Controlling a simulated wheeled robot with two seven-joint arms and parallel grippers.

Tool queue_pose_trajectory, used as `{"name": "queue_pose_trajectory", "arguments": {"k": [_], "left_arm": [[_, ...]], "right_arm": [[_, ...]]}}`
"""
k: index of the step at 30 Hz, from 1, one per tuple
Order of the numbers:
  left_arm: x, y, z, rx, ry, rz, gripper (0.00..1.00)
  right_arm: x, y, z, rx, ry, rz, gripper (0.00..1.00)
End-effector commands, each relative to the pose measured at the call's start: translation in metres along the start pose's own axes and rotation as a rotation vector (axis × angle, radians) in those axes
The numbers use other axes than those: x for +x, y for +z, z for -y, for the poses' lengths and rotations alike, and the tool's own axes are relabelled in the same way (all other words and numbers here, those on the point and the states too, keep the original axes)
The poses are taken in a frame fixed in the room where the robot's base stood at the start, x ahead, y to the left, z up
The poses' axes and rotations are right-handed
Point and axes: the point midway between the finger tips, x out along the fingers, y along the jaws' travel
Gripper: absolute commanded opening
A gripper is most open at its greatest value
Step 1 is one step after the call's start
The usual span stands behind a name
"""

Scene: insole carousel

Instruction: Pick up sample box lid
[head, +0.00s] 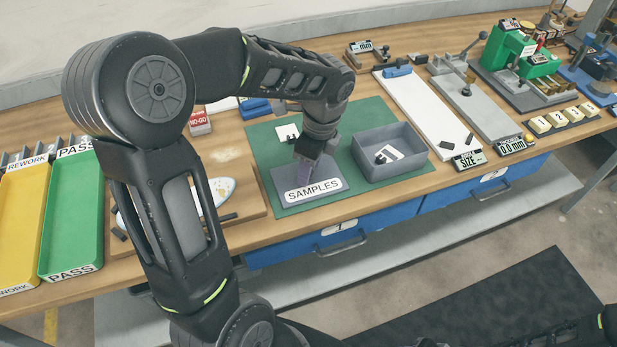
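The sample box lid (281,179) is a flat grey plate with a white "SAMPLES" label. It lies on the green mat (265,143), to the left of the open grey sample box (403,172). My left gripper (312,170) points down over the lid's rear middle and hides part of it. Its fingertips are at or very near the lid; I cannot tell whether they touch or grip it. A small white card and a dark piece lie inside the box. My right gripper is out of view; only a bit of that arm shows at the lower right.
A yellow rework tray (22,232) and a green pass tray (72,222) stand at the left. A white board (425,112), a grey slide fixture (478,105) and a green press (515,50) are at the right. A white card lies behind the lid.

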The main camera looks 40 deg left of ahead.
Motion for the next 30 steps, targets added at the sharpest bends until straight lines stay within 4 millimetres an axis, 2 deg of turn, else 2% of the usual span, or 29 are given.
{"name": "queue_pose_trajectory", "arguments": {"k": [2,15,30], "left_arm": [[-0.0001,0.0000,0.0000,0.000,0.000,0.000,0.36],[-0.0001,0.0000,0.0000,0.000,0.000,0.000,0.00],[-0.0018,0.0003,0.0002,0.000,-0.001,0.000,0.00]], "right_arm": [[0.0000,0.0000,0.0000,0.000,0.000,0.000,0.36],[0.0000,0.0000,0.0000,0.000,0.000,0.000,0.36],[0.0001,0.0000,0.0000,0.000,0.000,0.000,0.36]]}}
